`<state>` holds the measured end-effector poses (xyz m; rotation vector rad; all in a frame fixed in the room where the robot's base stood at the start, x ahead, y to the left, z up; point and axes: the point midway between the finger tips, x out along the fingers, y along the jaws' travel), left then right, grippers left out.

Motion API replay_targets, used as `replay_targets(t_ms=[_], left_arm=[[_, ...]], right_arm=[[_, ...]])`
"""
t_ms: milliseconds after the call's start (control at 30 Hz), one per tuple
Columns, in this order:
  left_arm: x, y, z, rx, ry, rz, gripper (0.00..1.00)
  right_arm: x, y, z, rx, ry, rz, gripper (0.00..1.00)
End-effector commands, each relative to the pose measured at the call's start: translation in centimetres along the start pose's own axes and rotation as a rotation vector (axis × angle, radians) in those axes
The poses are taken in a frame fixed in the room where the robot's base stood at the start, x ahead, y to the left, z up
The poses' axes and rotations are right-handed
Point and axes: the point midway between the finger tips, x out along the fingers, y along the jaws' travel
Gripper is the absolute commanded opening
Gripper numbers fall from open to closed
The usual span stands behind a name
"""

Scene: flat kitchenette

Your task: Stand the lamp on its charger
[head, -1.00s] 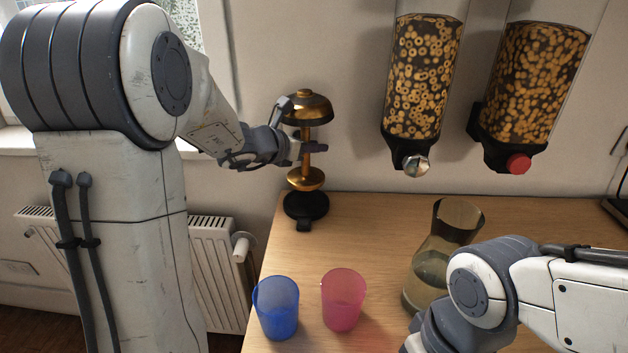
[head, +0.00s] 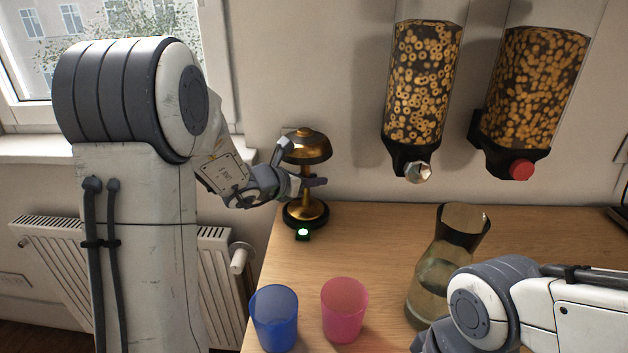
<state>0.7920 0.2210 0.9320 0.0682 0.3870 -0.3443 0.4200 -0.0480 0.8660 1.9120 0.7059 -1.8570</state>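The lamp (head: 308,148), brassy with a domed shade, a thin stem and a round foot, stands upright at the back left of the wooden counter. Its foot rests on the black charger (head: 293,222), whose small front light glows green. My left gripper (head: 303,166) is at the lamp's stem just under the shade, one finger crossing in front. It looks shut on the lamp, though the shade hides part of the grip. My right arm enters at the lower right; its gripper is out of the picture.
A blue cup (head: 274,318) and a pink cup (head: 344,309) stand at the front left of the counter (head: 380,235). A glass carafe (head: 452,262) stands beside my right arm. Two cereal dispensers (head: 425,85) (head: 533,90) hang on the wall. The counter's back middle is clear.

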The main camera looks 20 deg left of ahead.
Motion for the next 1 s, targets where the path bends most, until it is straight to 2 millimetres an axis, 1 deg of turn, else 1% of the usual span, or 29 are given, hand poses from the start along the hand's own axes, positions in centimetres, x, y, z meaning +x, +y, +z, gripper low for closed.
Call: replay_targets(t_ms=[33,67,333,467,567,800,900,1000], left_arm=[[0.0,0.0,0.0,0.000,0.001,0.000,0.48],[0.0,0.0,0.0,0.000,0.001,0.000,0.55],[0.0,0.0,0.0,0.000,0.001,0.000,0.55],[-0.3,0.0,0.3,0.000,0.000,0.001,0.55],[-1.7,0.1,0.3,0.001,0.000,0.003,0.55],[-7.0,0.2,0.4,0.001,-0.002,0.006,0.55],[-9.0,0.1,0.4,0.000,-0.001,0.006,0.55],[-10.5,0.1,0.3,0.000,0.000,0.005,0.55]], right_arm=[[0.0,0.0,0.0,0.000,0.000,0.000,0.64],[0.0,0.0,0.0,0.000,0.000,0.000,0.64],[0.0,0.0,0.0,0.000,0.000,0.000,0.64],[-0.4,0.0,0.0,0.000,0.000,0.000,0.64],[-0.4,0.0,0.0,0.000,0.000,0.000,0.64],[-0.9,-0.1,-0.1,0.000,0.000,0.000,0.64],[-1.1,-0.1,-0.1,0.000,0.000,0.000,0.64],[-1.3,-0.1,-0.1,0.000,0.000,0.000,0.64]])
